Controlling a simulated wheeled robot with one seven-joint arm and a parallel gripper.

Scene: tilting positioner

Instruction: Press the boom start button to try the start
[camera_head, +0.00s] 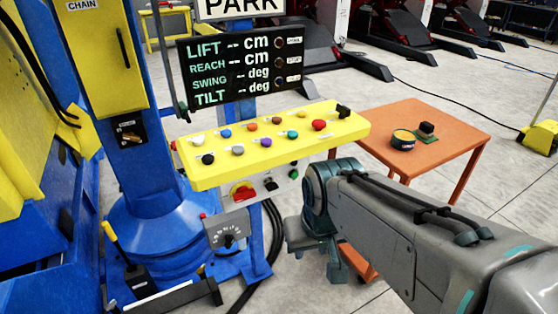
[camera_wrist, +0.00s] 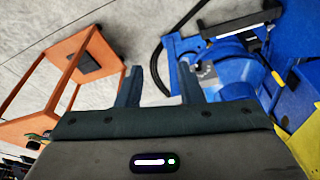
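The yellow control console (camera_head: 215,176) carries several coloured buttons on its sloped top, among them a red one (camera_head: 319,125) and a green one (camera_head: 292,134). Its grey front face below holds a red rotary switch on yellow (camera_head: 243,191), a black switch (camera_head: 270,184) and a small green button (camera_head: 294,174). The labels are too small to read, so I cannot tell which is the boom start button. My gripper (camera_wrist: 160,82) is open and empty, its two fingers apart. In the head view my wrist is low, right of and below the console, touching none of its buttons.
A black display (camera_head: 246,70) reads LIFT, REACH, SWING and TILT with dashes. An orange table (camera_head: 445,125) stands right of the console, holding a yellow-black round item (camera_head: 403,139) and a small block on a green plate (camera_head: 427,130). The blue machine (camera_head: 150,225) stands left.

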